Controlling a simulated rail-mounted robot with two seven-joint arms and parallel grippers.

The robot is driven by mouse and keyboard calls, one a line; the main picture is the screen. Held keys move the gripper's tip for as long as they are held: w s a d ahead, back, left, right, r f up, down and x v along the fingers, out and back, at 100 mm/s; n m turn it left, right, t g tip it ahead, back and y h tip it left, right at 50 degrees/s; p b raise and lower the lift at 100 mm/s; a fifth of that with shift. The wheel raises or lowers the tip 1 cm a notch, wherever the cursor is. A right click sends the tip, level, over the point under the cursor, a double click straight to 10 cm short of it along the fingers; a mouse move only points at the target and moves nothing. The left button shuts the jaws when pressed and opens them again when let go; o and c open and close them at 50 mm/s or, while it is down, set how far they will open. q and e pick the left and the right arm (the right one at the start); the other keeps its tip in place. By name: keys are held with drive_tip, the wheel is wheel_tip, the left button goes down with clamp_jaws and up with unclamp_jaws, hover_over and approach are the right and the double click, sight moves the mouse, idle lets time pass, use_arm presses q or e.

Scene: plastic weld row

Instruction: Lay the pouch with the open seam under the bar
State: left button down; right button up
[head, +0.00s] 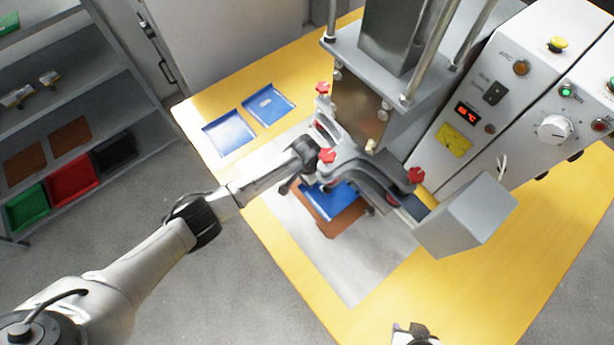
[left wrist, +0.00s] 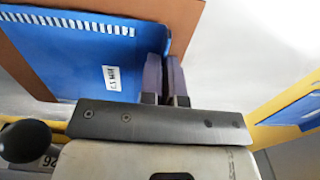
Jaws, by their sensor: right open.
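A blue pouch (head: 333,200) is over a brown mat under the front of the press head. The left wrist view shows this pouch (left wrist: 70,60) with a white striped band along one edge and a small printed label. My left gripper (left wrist: 164,75) has its fingers close together at the pouch's edge, shut on it. In the head view the left gripper is mostly hidden by the arm and press. The grey bar assembly (head: 372,172) with red knobs is above the pouch and hides part of it. My right gripper (head: 412,334) is open at the bottom edge, partly cut off.
Two more blue pouches (head: 228,132) (head: 268,103) lie on the yellow table, left of the press. The brown mat (head: 345,222) lies on a pale sheet (head: 350,270). A grey box (head: 465,222) and control panel (head: 525,90) stand to the right. A shelf with bins is at far left.

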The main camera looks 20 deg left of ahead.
idle(0.4)
use_arm(q)
drive_tip(key=shift+s+p, duration=0.1)
drive_tip(key=shift+p, duration=0.55)
idle(0.4)
idle(0.5)
drive_tip(key=shift+f+p, duration=0.1)
drive_tip(key=shift+p, duration=0.3)
idle(0.3)
drive_tip(key=c, duration=1.2)
unclamp_jaws()
drive_tip(key=shift+c, duration=0.2)
